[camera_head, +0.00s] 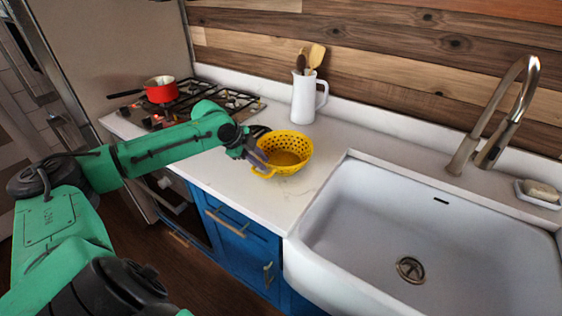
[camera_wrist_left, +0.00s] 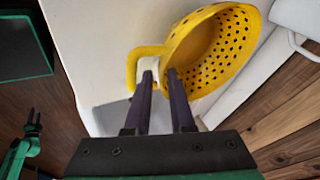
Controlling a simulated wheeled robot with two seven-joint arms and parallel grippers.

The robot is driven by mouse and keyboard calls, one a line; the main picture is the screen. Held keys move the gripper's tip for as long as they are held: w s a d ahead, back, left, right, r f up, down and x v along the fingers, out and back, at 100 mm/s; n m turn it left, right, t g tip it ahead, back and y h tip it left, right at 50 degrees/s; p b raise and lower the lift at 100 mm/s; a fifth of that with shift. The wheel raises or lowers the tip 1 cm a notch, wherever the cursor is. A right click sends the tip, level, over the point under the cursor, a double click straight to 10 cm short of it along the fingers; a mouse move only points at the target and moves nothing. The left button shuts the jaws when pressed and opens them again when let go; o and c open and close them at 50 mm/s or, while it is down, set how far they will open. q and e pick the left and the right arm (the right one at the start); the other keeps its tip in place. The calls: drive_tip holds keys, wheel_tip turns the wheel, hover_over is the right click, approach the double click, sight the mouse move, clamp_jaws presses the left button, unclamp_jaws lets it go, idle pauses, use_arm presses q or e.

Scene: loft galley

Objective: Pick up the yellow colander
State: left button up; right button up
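The yellow colander (camera_head: 287,153) sits upright on the white counter, left of the sink. It has round holes and a loop handle at its near-left side. My left gripper (camera_head: 262,158) is at the colander's left side. In the left wrist view, the colander (camera_wrist_left: 215,45) is just beyond the left gripper's two dark fingers (camera_wrist_left: 160,76). A gap shows between them; one tip is beside the loop handle and the other overlaps the bowl's rim. Contact cannot be told. My right gripper (camera_wrist_left: 34,118) shows small at the left wrist view's edge, fingers apart and empty.
A white pitcher (camera_head: 304,98) with wooden utensils stands behind the colander. A stove with a red pot (camera_head: 160,90) is to the left. The white sink (camera_head: 350,215) and its faucet (camera_head: 500,115) are to the right. The counter in front of the colander is clear.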

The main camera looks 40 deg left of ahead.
use_arm(q)
drive_tip(key=x, duration=0.3)
drive_tip(key=shift+d, duration=0.2)
drive_tip(key=x, duration=0.2)
drive_tip(key=p+x, duration=0.1)
drive_tip(key=shift+s+d+f, duration=0.1)
drive_tip(key=shift+d+f, duration=0.1)
drive_tip(key=shift+f, duration=0.2)
drive_tip(key=shift+s+d+f, duration=0.1)
drive_tip(key=shift+s+f, duration=0.15)
clamp_jaws()
drive_tip(key=shift+w+f, duration=0.15)
drive_tip(key=shift+f, duration=0.05)
use_arm(e)
drive_tip(key=shift+w+d+r, duration=0.45)
drive_tip(key=shift+w+r, duration=0.2)
drive_tip(key=shift+w, duration=0.05)
use_arm(q)
drive_tip(key=shift+d, duration=0.1)
use_arm(e)
drive_tip(key=shift+a, duration=0.2)
